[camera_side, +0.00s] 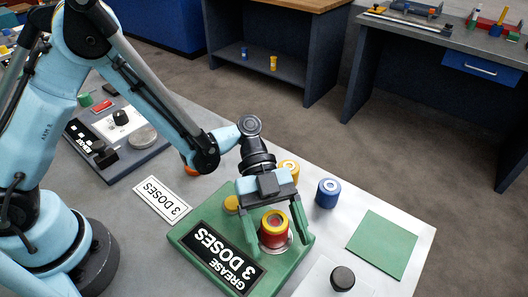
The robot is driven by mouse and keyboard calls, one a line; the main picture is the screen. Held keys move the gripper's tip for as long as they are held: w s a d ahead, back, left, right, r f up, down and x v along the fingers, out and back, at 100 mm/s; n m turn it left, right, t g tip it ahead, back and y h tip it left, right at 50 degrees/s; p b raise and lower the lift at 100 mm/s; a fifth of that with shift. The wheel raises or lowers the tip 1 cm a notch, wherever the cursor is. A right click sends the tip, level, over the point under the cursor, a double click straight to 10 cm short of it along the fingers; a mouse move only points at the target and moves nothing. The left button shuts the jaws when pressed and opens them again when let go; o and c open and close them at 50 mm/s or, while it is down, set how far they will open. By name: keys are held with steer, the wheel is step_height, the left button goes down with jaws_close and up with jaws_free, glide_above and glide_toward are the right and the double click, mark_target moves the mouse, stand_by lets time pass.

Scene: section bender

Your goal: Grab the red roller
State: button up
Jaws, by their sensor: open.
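The red roller (273,238), with a yellow ring on top, stands upright on a pale disc on the green grease base (190,237). The base carries a black label reading "GREASE 3 DOSES". My gripper (278,241) is above the base, pointing down, with its green fingers apart. In the picture one finger is left of the red roller and the other right of it. I cannot tell whether either finger touches it. My gripper's body hides part of the base behind the roller.
A blue roller (327,194) stands right of the base. A yellow roller (290,167) is partly hidden behind my gripper. A black knob (342,278) is at the front. A flat green pad (384,244) lies right. A "3 DOSES" card (162,199) lies left.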

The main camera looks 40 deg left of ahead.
steer(key=c, duration=1.4)
steer(key=shift+r, duration=0.15)
